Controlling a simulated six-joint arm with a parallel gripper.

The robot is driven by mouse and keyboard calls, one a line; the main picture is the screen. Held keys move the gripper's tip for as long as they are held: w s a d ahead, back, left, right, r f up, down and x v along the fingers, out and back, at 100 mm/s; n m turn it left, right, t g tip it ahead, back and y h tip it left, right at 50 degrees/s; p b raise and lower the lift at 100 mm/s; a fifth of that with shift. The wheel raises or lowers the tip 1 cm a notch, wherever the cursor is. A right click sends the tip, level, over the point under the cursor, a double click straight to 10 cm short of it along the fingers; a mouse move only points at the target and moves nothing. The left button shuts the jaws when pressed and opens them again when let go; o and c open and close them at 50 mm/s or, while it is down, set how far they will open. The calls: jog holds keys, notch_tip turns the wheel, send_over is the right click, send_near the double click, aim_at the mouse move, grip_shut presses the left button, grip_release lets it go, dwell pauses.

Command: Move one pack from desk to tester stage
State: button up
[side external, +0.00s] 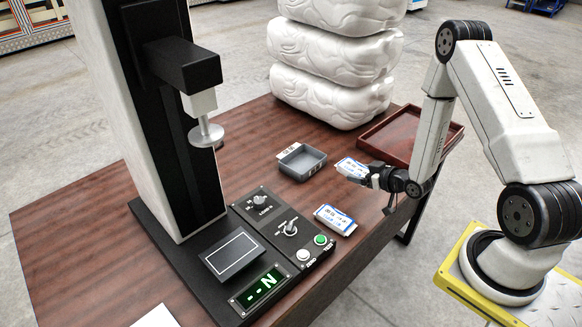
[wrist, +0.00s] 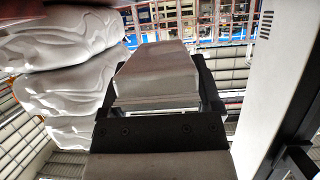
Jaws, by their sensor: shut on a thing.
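My gripper (side external: 370,176) is shut on a white and blue pack (side external: 351,168) and holds it over the right part of the desk (side external: 240,125). In the wrist view the held pack (wrist: 157,77) looks grey and sits between the dark fingers of my gripper (wrist: 155,95). A second white and blue pack (side external: 335,219) lies on the desk near its front edge, beside the control panel. The tester (side external: 165,110) stands at the left with a round press head (side external: 206,134) above. Its stage looks like the dark plate with a light outline (side external: 234,254).
A grey tray (side external: 302,162) with a label sits mid-desk, left of the held pack. A red-brown tray (side external: 408,135) lies behind my gripper. White stacked bulky bags (side external: 333,60) stand at the back. Knobs and buttons (side external: 290,228) stick up beside the stage.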

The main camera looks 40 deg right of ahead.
aim_at(344, 164)
jog(key=shift+m+h, duration=0.8)
jog(key=shift+h, duration=0.1)
jog(key=w, duration=0.1)
jog(key=w+r, duration=0.1)
jog(key=w, duration=0.1)
jog(key=w+a+r, duration=0.1)
jog(key=w, duration=0.1)
jog(key=shift+w+r, duration=0.15)
jog(key=shift+w, duration=0.05)
jog(key=w+a+r+m+g+h, duration=0.1)
jog(key=w+a+r+m+h, duration=0.25)
jog(key=a, duration=0.25)
jog(key=w+a+r+m+g+h, duration=0.2)
jog(key=w+a+r+h, duration=0.15)
jog(key=a, duration=0.35)
jog(key=s+a+r+m+g+h, duration=0.1)
jog(key=s+a+m+g, duration=0.1)
jog(key=s+a, duration=0.7)
jog(key=s+a+m+g+h, duration=0.2)
jog(key=s+a, duration=0.7)
jog(key=a, duration=0.7)
jog(key=shift+s+r+m+g, duration=0.4)
jog(key=shift+m+g, duration=0.3)
jog(key=shift+m, duration=0.45)
jog(key=shift+w, duration=0.1)
